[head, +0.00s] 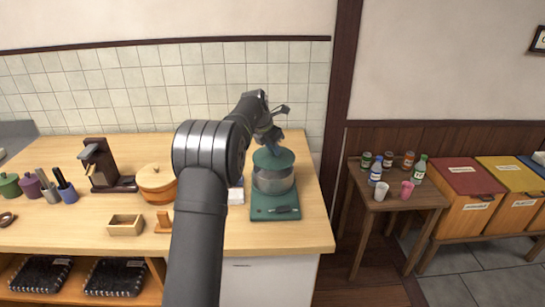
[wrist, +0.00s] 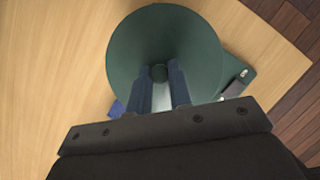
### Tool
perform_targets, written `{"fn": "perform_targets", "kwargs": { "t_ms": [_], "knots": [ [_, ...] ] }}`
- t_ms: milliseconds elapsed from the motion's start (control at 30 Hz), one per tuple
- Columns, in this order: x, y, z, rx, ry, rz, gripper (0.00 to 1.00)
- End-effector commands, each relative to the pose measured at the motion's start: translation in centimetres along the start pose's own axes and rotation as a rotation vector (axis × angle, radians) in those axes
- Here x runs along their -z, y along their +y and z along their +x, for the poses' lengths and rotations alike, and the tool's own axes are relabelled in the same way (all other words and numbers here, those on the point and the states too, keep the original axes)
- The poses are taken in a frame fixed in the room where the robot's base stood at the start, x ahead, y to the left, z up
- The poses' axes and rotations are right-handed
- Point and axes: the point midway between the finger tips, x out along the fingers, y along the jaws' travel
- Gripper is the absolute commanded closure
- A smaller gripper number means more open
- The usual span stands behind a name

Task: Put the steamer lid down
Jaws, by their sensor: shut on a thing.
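The steamer lid is a round dark green disc (head: 277,161) with a small knob; it fills the upper middle of the wrist view (wrist: 130,40). My gripper (head: 270,142) comes down on it from above. In the wrist view its two blue fingers (wrist: 160,76) are shut on the lid's knob. The lid is directly over a steel pot (head: 274,183) on a green base (head: 275,208) at the right end of the counter. I cannot tell whether the lid rests on the pot or hovers just above it. In the wrist view the lid hides the pot.
On the counter (head: 100,230) to the left stand a wooden lidded tub (head: 157,186), a small wooden box (head: 125,226), a brown machine (head: 104,168) and several small pots. Bare counter lies in front of the base. A side table (head: 405,196) with bottles and cups stands right.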

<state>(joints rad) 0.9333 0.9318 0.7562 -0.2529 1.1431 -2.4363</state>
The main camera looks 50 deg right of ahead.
Motion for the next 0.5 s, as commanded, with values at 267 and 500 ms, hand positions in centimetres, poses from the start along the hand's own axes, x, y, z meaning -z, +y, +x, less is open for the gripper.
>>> {"fn": "perform_targets", "kwargs": {
  "t_ms": [267,500],
  "knots": [
    [-1.9,-6.8,-3.4,0.001,-0.001,0.006,1.0],
    [-2.9,-10.5,-5.3,0.001,0.001,0.004,1.0]
  ]
}}
